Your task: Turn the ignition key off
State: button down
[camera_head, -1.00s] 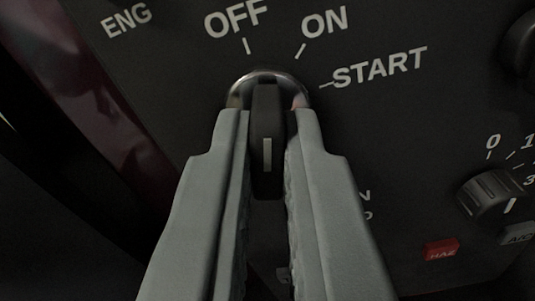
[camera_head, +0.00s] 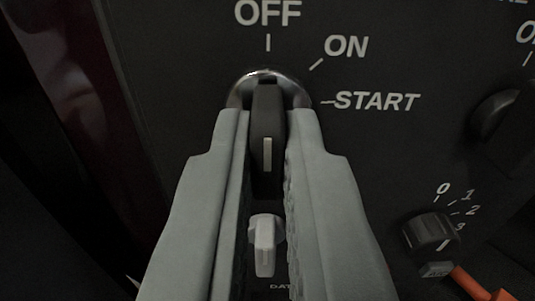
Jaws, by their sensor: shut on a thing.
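The ignition key (camera_head: 267,130) is a dark grip with a pale stripe, set in a round metal switch (camera_head: 240,92) on the black panel. It stands vertical in the picture, in line with the OFF mark (camera_head: 268,42) straight above it. The ON mark (camera_head: 317,62) and START mark (camera_head: 328,102) lie to its right. My gripper (camera_head: 267,118) is shut on the key, with one grey finger on each side. The fingers hide part of the key's sides and the lower rim of the switch.
A small light grey toggle (camera_head: 264,243) lies below the key, between my fingers in the picture. A numbered dial (camera_head: 430,236) is at lower right, with an orange piece (camera_head: 480,284) below it. Another dark knob (camera_head: 497,115) is at the right.

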jog(key=c, duration=1.5)
grip_release()
jog(key=s, duration=1.7)
jog(key=shift+s+d, duration=0.15)
jog(key=shift+s, duration=0.1)
jog(key=shift+g, duration=0.3)
jog(key=s+r, duration=0.8)
jog(key=s, duration=0.3)
jog(key=s+r, duration=0.8)
jog(key=s, duration=0.3)
jog(key=s+r, duration=0.8)
jog(key=s, duration=0.3)
jog(key=shift+s+r, duration=0.25)
jog(key=shift+s, duration=0.1)
